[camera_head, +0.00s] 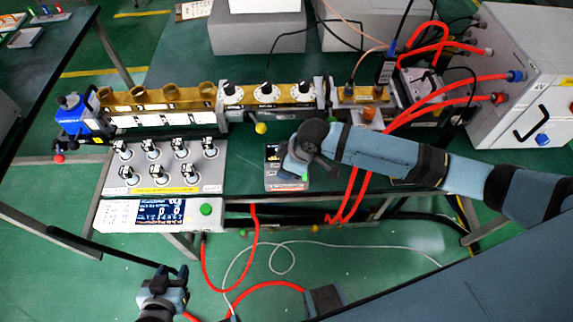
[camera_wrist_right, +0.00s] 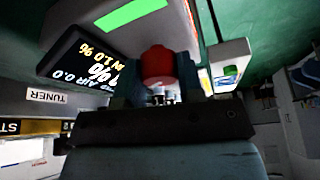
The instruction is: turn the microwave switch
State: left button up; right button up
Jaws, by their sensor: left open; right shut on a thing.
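The microwave switch appears as a red knob (camera_wrist_right: 158,65) in the right wrist view, on a small control box with a lit display (camera_wrist_right: 95,62). In the head view this box (camera_head: 275,152) sits at the front edge of the bench, near the middle. My right gripper (camera_wrist_right: 157,80) is shut on the red knob, with one dark finger on each side of it. In the head view my right wrist covers the knob and most of the fingers. My left gripper (camera_head: 170,277) is open and empty, low in front of the bench, away from the box.
A panel of several black-and-white knobs (camera_head: 165,165) and a display unit (camera_head: 160,213) stand left of the box. A brass waveguide (camera_head: 160,97) runs behind. Red hoses (camera_head: 440,95) lead to a white cabinet (camera_head: 535,75) at right. The floor in front has loose cables.

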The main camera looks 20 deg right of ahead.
jog(key=shift+n, duration=0.3)
jog(key=shift+r+n+g+p, duration=0.15)
jog(key=shift+n+g+p, duration=0.15)
jog(key=shift+n+p, duration=0.45)
jog(key=n+g, duration=0.1)
jog(key=n, duration=0.2)
jog(key=shift+y, duration=0.3)
jog(key=shift+n+g, duration=0.6)
jog(key=shift+n, duration=0.65)
jog(key=n+g, duration=0.1)
jog(key=n, duration=0.3)
jog(key=shift+g+b, duration=0.3)
jog(key=shift+b, duration=0.05)
jog(key=shift+n, duration=0.3)
jog(key=o, duration=0.7)
jog(key=shift+c, duration=0.2)
